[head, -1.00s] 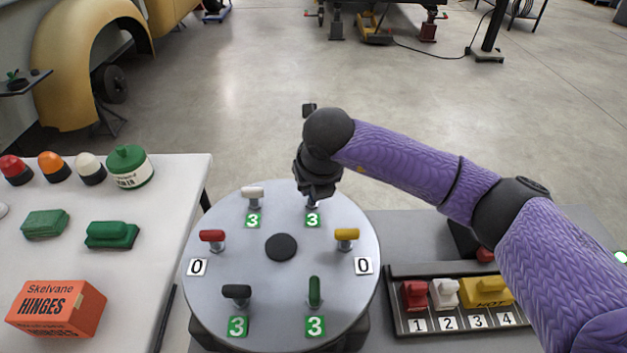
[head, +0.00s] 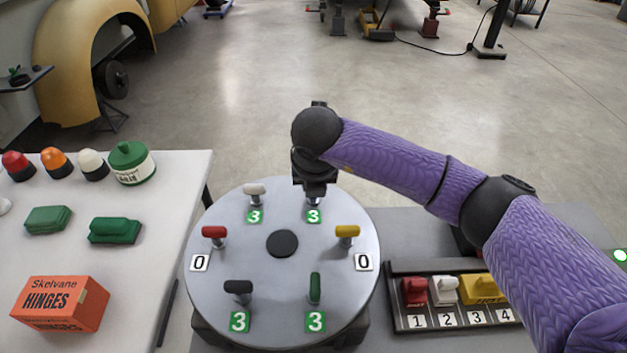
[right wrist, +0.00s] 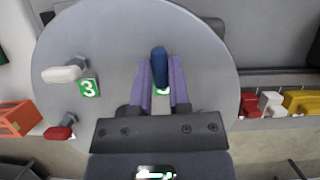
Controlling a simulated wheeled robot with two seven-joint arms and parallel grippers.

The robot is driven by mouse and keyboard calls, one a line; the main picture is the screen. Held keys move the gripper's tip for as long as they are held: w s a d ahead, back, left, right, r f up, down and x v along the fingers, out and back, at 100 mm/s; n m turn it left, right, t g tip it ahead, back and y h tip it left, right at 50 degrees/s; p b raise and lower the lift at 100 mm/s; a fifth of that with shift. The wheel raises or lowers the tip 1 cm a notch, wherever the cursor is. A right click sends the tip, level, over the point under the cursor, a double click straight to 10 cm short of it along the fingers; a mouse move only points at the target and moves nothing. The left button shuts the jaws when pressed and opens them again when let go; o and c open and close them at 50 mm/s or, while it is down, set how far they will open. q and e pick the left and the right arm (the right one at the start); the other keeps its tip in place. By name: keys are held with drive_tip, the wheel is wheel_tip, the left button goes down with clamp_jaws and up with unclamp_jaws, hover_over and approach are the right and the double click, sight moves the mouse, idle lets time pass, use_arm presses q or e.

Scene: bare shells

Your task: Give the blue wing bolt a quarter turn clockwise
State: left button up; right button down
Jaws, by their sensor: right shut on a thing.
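The blue wing bolt (right wrist: 159,62) stands on the round grey disc (head: 330,270), between the two purple fingers of my right gripper (right wrist: 160,78). The right gripper is shut on its wing. In the right wrist view the wing lies along the fingers. In the head view my right gripper (head: 314,190) comes down over the disc's far edge and hides the blue wing. A green label 3 (head: 314,216) sits in front of that bolt. My left gripper is in neither current view.
White (head: 255,189), red (head: 214,232), yellow (head: 347,231), black (head: 238,287) and green (head: 315,287) wing bolts stand around the disc, each with a number label. A switch strip (head: 450,322) is at right. A table (head: 150,265) at left holds domes, green blocks and a hinges box (head: 60,304).

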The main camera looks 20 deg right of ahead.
drive_tip(key=c, duration=0.6)
unclamp_jaws()
drive_tip(key=p+v, duration=0.2)
drive_tip(key=v, duration=0.8)
drive_tip(key=shift+f, duration=0.1)
